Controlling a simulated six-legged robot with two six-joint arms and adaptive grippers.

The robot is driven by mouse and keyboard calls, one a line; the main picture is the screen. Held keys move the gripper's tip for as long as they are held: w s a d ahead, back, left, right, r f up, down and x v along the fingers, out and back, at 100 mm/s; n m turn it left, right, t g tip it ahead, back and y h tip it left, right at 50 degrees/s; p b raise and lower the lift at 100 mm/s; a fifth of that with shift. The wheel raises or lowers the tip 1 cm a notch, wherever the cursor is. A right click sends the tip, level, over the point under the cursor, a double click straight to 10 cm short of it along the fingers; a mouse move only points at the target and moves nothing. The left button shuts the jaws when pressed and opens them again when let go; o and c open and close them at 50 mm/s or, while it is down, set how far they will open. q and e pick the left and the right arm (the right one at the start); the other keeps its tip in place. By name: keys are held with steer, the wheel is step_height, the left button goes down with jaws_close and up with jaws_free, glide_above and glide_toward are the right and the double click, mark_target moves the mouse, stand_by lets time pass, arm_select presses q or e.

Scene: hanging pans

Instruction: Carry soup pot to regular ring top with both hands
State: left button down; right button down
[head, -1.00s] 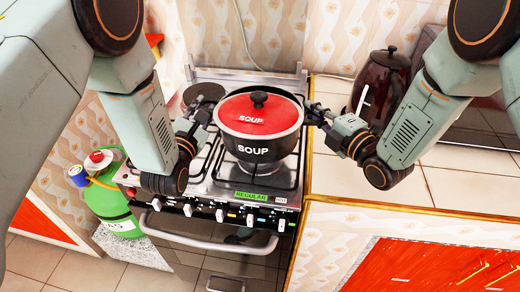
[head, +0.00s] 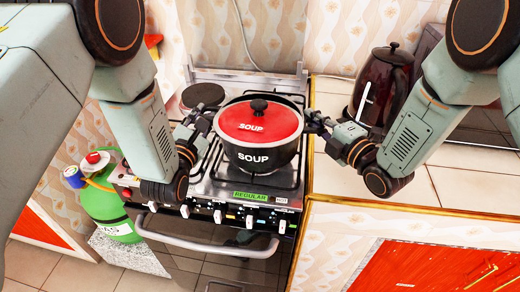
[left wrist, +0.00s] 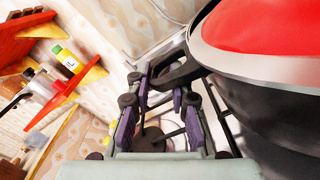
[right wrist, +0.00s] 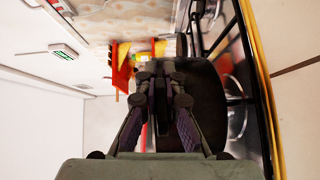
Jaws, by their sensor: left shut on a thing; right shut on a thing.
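The soup pot (head: 258,160) is black with a red lid marked SOUP and a black knob. It is upright over the right side of the stove top, behind the green REGULAR label (head: 250,197); I cannot tell whether it touches the burner grate. My left gripper (head: 208,122) is shut on the pot's left handle, which shows in the left wrist view (left wrist: 180,72). My right gripper (head: 312,122) is shut on the right handle, which is mostly hidden by the fingers in the right wrist view (right wrist: 162,95). The regular ring under the pot is largely hidden.
A dark round hotplate (head: 203,95) lies at the stove's back left. A dark red kettle (head: 384,88) stands on the tiled counter (head: 425,185) to the right. A green gas bottle (head: 106,205) stands left of the stove. A patterned wall is close behind.

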arm_select(q)
steer(key=shift+w+d, duration=0.15)
arm_select(e)
steer(key=shift+a+f, duration=0.2)
steer(key=shift+f, duration=0.2)
arm_select(q)
steer(key=c, duration=1.7)
jaws_free()
steer(key=shift+f+b, duration=0.25)
steer(key=shift+b, duration=0.05)
arm_select(e)
steer(key=c, duration=2)
jaws_free()
steer(key=shift+s+f, duration=0.1)
steer(key=shift+f, duration=0.1)
arm_select(q)
steer(key=o, duration=0.5)
steer(key=shift+r, duration=0.1)
arm_select(e)
steer(key=o, duration=0.5)
steer(key=shift+r, duration=0.2)
arm_select(q)
steer(key=shift+s, duration=0.2)
arm_select(e)
steer(key=shift+d, duration=0.1)
